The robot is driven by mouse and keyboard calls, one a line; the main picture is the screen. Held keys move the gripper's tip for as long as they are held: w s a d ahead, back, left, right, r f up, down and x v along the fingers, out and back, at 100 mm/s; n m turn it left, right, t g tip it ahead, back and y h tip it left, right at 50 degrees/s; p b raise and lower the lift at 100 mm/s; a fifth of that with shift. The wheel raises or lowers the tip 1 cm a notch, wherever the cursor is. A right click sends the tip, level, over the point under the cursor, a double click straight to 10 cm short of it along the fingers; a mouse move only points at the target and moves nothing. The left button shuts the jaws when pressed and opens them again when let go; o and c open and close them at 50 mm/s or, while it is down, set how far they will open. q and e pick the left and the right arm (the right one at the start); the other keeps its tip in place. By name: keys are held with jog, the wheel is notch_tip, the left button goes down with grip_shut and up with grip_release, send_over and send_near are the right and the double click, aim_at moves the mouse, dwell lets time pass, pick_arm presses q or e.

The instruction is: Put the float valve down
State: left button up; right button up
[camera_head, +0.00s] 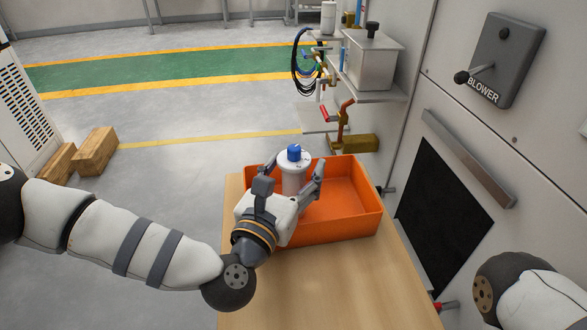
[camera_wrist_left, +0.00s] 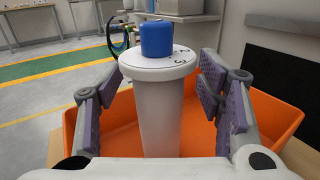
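The float valve (camera_head: 294,174) is a white cylinder with a wide white top and a blue cap. It stands upright at the left part of the orange tray (camera_head: 352,212). My left gripper (camera_head: 292,170) has its fingers on either side of it. In the left wrist view the valve (camera_wrist_left: 160,110) is between the purple-grey finger pads, with gaps showing on both sides, so the gripper is open. The valve's lower end is hidden, so I cannot tell what it rests on. My right gripper is out of view; only part of my right arm shows at the lower right.
The tray sits on a wooden table (camera_head: 325,285) whose front is bare. A grey wall panel with a BLOWER lever (camera_head: 475,75) stands at right. Behind the tray are a metal box (camera_head: 372,60), pipes and valves. Wooden blocks (camera_head: 95,151) lie on the floor at left.

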pick_arm(q)
jog(key=shift+s+f, duration=0.2)
jog(key=shift+f, duration=0.6)
jog(key=shift+r+p, duration=0.4)
jog(key=shift+s+r+g+p, duration=0.1)
jog(key=shift+r+g+p, duration=0.15)
jog(key=shift+g+p, duration=0.1)
jog(key=v, duration=1.1)
jog(key=shift+s+a, duration=0.15)
jog(key=shift+s, duration=0.05)
